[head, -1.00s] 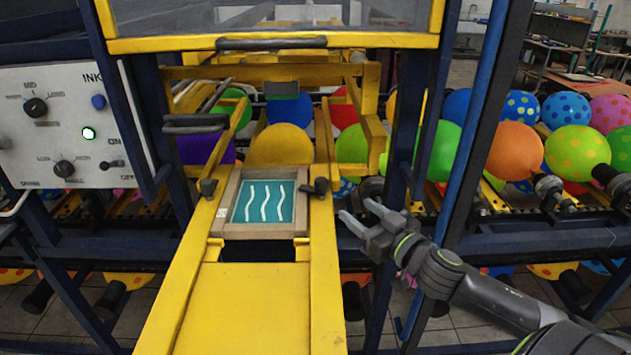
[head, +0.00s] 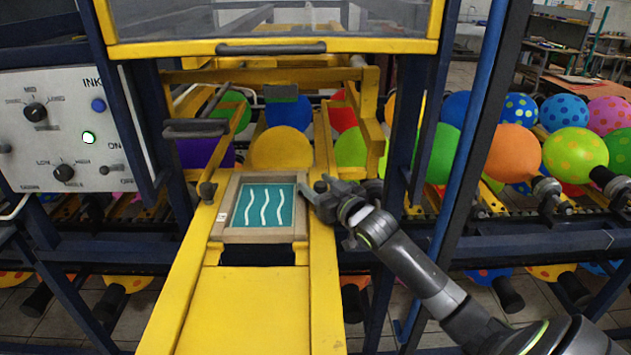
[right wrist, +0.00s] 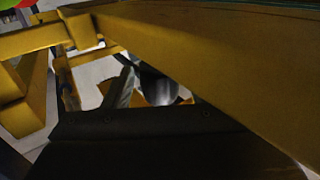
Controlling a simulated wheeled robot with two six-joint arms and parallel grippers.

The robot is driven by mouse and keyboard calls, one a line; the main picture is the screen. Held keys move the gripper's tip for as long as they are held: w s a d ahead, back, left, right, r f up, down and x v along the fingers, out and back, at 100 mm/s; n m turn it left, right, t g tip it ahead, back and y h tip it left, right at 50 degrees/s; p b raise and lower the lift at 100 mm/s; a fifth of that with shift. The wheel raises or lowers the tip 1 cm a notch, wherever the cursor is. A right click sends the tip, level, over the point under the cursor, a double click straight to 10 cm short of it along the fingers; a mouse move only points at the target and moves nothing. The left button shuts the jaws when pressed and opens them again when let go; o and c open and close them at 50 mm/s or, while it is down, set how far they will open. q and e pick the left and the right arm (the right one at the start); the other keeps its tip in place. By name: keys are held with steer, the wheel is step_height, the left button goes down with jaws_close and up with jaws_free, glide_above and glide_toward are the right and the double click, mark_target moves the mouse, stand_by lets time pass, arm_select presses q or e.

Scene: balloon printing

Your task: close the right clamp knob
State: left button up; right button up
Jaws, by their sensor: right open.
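The right clamp knob (head: 320,186) is a small dark knob on the right yellow rail, beside the wooden screen frame (head: 229,208) with its teal panel and white wavy lines. My right gripper (head: 315,190) is at this knob, its open fingers reaching around it from the right and partly hiding it. I cannot tell whether the fingers touch it. In the right wrist view, grey finger parts show beyond my dark gripper body, close to a yellow beam (right wrist: 215,65); the knob is not clear there. The left clamp knob (head: 207,190) stands on the other rail. My left gripper is not in view.
A yellow post and beam (head: 371,135) stand just behind my right gripper. A blue upright (head: 466,160) rises to the right of it. The control panel (head: 70,130) is at left. Several balloons (head: 282,148) sit behind the frame. The front yellow plate (head: 250,300) is clear.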

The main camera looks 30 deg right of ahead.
steer(key=shift+w, duration=0.6)
steer(key=shift+c, duration=0.4)
steer(key=c, duration=0.9)
steer(key=shift+f+y+b, duration=0.15)
steer(key=shift+y+b, duration=0.15)
steer(key=shift+b, duration=0.35)
steer(key=n+y+b, duration=0.1)
steer(key=b, duration=0.3)
steer(key=n+g+y+b, duration=0.1)
steer(key=y+b, duration=0.1)
steer(key=b, duration=0.3)
steer(key=n+y+b, duration=0.2)
steer(key=b, duration=0.3)
steer(key=shift+a+f, duration=0.15)
steer(key=shift+a, duration=0.15)
steer(key=shift+s+a+r+n+g+y+b, duration=0.1)
steer(key=shift+r+n+g+y+b, duration=0.4)
steer(key=shift+b, duration=0.55)
steer(key=shift+f, duration=0.2)
steer(key=o, duration=1)
